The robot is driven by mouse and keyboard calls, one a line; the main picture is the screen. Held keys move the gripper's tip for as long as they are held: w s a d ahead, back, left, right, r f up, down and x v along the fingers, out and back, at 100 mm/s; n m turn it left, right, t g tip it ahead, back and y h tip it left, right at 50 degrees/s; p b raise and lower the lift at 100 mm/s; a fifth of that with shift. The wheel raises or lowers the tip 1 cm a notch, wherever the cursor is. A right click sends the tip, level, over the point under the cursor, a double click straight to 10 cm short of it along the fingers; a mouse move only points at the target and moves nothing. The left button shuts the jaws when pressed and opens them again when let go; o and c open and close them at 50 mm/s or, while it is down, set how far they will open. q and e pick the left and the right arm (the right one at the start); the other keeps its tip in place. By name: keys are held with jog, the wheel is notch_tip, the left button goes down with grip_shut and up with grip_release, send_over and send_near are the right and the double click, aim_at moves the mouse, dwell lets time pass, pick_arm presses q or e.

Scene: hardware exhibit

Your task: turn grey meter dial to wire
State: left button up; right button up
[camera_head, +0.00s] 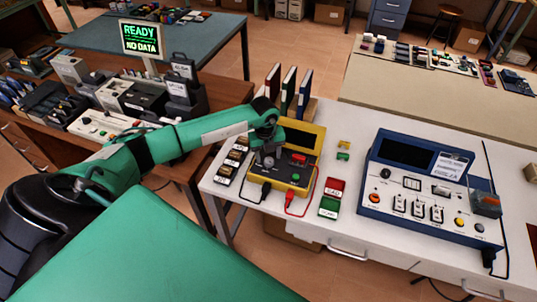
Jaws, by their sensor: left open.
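A yellow meter (319,131) with a dark screen lies on the white bench in the middle of the view. It has a red button, a green button (295,177), and black and red leads at its front edge. My left arm comes in from the left, and my left gripper (268,153) points down over the left part of the meter face. The gripper is open. The grey dial is mostly hidden under or between the fingers, so its setting and any contact cannot be told. My right gripper is not in view.
The white bench (380,256) also holds red and green tags (332,197), small labelled blocks (231,163), upright binders (288,86) behind the meter, and a blue instrument (372,211) on the right.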

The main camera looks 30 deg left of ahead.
pick_arm(q)
jog(key=shift+f, duration=0.9)
jog(key=shift+c, duration=0.4)
